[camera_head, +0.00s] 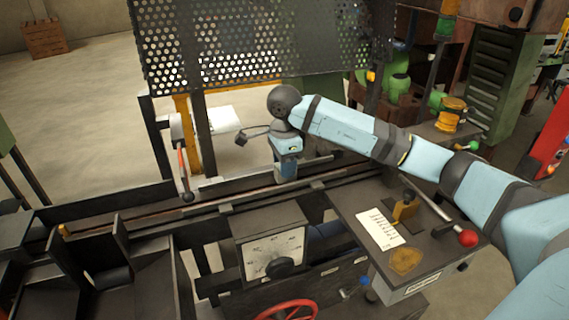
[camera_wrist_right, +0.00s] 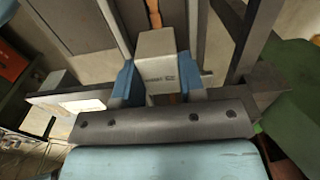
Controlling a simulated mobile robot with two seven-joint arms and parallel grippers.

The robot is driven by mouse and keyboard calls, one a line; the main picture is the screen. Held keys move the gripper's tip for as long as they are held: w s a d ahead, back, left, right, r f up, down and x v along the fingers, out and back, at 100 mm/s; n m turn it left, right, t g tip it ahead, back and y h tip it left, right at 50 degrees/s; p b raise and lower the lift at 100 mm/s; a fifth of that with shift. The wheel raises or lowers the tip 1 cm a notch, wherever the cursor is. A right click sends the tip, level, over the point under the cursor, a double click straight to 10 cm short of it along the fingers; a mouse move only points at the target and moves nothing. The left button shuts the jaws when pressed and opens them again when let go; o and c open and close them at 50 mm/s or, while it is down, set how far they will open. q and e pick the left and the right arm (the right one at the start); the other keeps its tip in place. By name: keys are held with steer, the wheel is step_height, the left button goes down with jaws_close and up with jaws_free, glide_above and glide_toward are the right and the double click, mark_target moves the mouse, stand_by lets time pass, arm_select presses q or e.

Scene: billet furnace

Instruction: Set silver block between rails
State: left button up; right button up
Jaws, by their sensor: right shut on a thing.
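The silver block (camera_wrist_right: 157,62) shows in the right wrist view as a pale box with small dark lettering on its face. My right gripper (camera_wrist_right: 157,78) is shut on it, with a blue finger on either side. In the head view my right gripper (camera_head: 286,172) points down over the dark rails (camera_head: 225,206), which run from the left toward the right. The block is mostly hidden there by the gripper. I cannot tell whether it touches the rails. My left gripper is not in view.
A perforated guard panel (camera_head: 265,45) stands behind the rails. A dial box (camera_head: 270,252) and a red handwheel (camera_head: 288,309) are in front. A console with a red-knobbed lever (camera_head: 466,238) lies to the right. A lever handle (camera_head: 184,170) stands left of the gripper.

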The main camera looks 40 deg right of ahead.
steer(key=shift+f+b, duration=0.4)
steer(key=shift+f, duration=0.1)
steer(key=o, duration=1.1)
step_height(320, 180, up, 14)
steer(key=shift+f, duration=0.1)
